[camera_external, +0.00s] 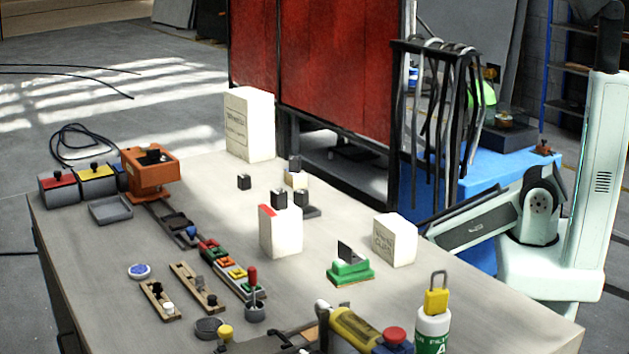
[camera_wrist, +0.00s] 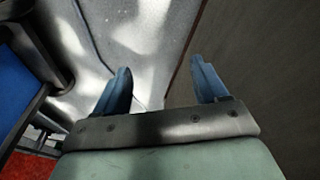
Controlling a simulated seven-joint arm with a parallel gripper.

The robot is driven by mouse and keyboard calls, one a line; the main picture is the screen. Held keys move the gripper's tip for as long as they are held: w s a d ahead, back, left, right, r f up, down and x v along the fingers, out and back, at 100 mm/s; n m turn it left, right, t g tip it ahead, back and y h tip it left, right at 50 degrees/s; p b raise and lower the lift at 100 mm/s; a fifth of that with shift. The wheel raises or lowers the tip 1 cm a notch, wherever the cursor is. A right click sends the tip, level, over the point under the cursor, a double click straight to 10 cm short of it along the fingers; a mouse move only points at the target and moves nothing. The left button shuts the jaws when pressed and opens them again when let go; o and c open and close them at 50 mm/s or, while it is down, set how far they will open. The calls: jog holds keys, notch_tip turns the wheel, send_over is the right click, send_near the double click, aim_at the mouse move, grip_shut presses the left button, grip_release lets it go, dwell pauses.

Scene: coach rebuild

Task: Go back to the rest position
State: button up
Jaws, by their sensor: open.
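My gripper (camera_wrist: 160,84) shows in the wrist view with its two blue fingers spread apart and nothing between them. Beyond the fingers are the pale, sunlit floor (camera_wrist: 135,40) and a dark brownish-grey surface (camera_wrist: 250,60) on the right. In the external view my arm stands at the right, beside the right end of the grey table (camera_external: 345,320). Its lower dark link reaches left toward the table's far edge. I cannot make out the fingers in that view.
The table holds several white boxes (camera_external: 249,125), a green-based block (camera_external: 350,271), an orange fixture (camera_external: 150,172), a white bottle (camera_external: 432,331) and small coloured parts. Red panels (camera_external: 335,60), a rack of hanging straps (camera_external: 437,110) and a blue bench (camera_external: 500,165) stand behind, close to my arm.

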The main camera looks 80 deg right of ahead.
jog(key=s+a+f+n+g, duration=0.1)
jog(key=s+a, duration=0.3)
jog(key=s, duration=0.5)
jog(key=s+a+f+n+g+y, duration=0.1)
jog(key=s+a+g, duration=0.3)
jog(key=s, duration=0.4)
jog(key=s+a+f+n+g+y, duration=0.1)
jog(key=s+a+f+n+g, duration=0.1)
jog(key=s, duration=0.7)
jog(key=shift+s+a+f+g, duration=0.3)
jog(key=shift+a+f+g, duration=0.3)
jog(key=shift+a+f, duration=0.3)
jog(key=shift+a+r, duration=0.1)
